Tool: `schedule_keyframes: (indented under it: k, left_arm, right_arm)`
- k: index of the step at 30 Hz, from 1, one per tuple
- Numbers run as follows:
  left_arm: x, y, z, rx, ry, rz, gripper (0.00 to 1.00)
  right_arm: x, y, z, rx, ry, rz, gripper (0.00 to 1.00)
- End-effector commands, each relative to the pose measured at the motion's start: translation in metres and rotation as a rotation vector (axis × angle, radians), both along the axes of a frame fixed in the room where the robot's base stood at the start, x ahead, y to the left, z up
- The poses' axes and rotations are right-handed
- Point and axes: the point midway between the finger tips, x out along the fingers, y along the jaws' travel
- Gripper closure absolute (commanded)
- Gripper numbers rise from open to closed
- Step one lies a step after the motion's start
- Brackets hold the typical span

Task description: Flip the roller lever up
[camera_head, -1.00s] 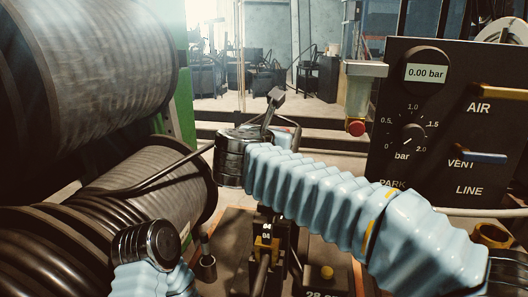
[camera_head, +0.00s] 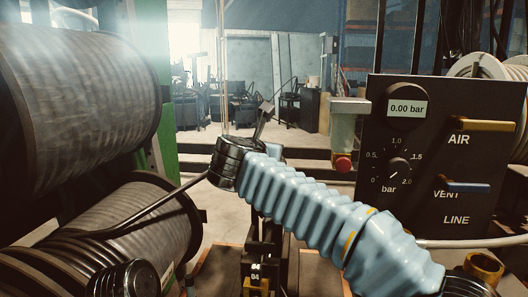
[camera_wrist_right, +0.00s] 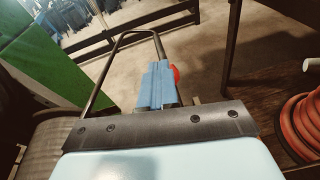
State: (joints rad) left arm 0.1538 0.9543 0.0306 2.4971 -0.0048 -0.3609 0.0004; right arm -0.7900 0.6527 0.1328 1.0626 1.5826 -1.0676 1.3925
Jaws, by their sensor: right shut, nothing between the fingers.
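My right gripper (camera_wrist_right: 157,68) is shut, with its blue fingers together and empty in the right wrist view. A bent dark metal bar (camera_wrist_right: 122,42) arches around and beyond the fingers; I cannot tell whether it is the roller lever or whether the fingers touch it. A red rounded part (camera_wrist_right: 175,75) shows just right of the fingers, partly hidden by them. A dark rod or hose (camera_head: 150,212) runs from the lower drum to that wrist. My left gripper is out of view.
Large hose drums (camera_head: 82,85) fill the left, beside a green post (camera_head: 154,110). A black panel (camera_head: 440,150) reading 0.00 bar stands right, with a red-bottomed filter (camera_head: 345,130) beside it. A crimping machine (camera_head: 257,275) is below my right arm. Orange hose (camera_wrist_right: 303,125) lies right in the wrist view.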

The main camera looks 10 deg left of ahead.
Motion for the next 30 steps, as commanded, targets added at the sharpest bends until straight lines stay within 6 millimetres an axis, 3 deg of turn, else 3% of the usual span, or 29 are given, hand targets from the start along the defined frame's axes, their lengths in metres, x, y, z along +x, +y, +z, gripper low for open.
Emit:
schedule_keyframes:
  k: [6, 10, 24, 30]
  left_arm:
    - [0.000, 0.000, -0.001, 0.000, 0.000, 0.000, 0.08]
    - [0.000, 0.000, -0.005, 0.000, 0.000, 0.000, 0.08]
    - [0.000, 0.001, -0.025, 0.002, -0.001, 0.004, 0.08]
    - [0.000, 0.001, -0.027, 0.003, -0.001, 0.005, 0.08]
  right_arm:
    - [0.002, -0.003, -0.004, -0.004, 0.004, -0.008, 1.00]
    - [-0.008, -0.001, -0.002, -0.003, 0.004, -0.005, 1.00]
    - [-0.107, 0.012, 0.020, 0.000, -0.002, 0.002, 1.00]
    - [-0.131, 0.015, 0.026, 0.000, -0.002, 0.000, 1.00]
